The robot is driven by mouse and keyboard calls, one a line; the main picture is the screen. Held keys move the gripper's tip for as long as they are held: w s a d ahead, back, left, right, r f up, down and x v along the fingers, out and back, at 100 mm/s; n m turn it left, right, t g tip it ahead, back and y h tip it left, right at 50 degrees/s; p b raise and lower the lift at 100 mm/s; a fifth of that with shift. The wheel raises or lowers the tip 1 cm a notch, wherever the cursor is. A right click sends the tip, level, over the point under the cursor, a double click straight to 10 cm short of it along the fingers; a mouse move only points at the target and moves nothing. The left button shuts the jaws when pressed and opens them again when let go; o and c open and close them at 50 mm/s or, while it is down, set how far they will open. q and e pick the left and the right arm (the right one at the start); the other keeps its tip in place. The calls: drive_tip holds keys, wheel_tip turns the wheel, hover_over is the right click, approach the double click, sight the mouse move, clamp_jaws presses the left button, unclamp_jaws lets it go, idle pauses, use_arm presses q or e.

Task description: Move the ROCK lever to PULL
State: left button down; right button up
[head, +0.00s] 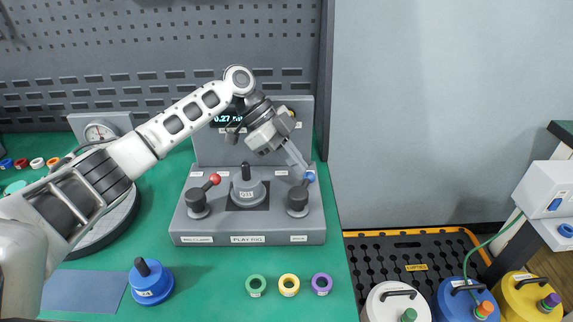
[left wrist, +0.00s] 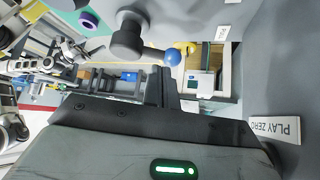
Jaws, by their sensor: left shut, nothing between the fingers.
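The right-hand lever of the play rig (head: 240,225), with a blue knob (head: 310,177) on a dark grey hub (head: 297,201), sits above a small label that looks like ROCK. Its knob leans to the right and back. My left gripper (head: 303,166) is shut and empty, its fingertips right by the blue knob, just left of and above it. In the left wrist view, the blue knob (left wrist: 173,57) shows just past the fingertips (left wrist: 163,76), with the dark hub (left wrist: 127,40) to the left. Whether they touch I cannot tell. My right gripper is not seen.
A red-knobbed lever (head: 214,179) and a grey weight (head: 247,192) stand on the same rig. A display panel (head: 226,150) rises behind. Green, yellow and purple rings (head: 289,285) and a blue weight (head: 151,284) lie in front. A PLAY ZERO label (left wrist: 276,129) shows in the wrist view.

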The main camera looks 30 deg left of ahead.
sight(294, 190)
use_arm(q)
drive_tip(key=s+d+r, duration=0.2)
drive_tip(key=s+r, duration=0.3)
drive_tip(key=s, duration=0.1)
drive_tip(key=s+d+r+b, duration=0.1)
drive_tip(key=s+d+r, duration=0.2)
drive_tip(key=s+r, duration=0.3)
drive_tip(key=shift+s+d+r, duration=0.25)
drive_tip(key=shift+s+d, duration=0.1)
drive_tip(key=shift+s, duration=0.3)
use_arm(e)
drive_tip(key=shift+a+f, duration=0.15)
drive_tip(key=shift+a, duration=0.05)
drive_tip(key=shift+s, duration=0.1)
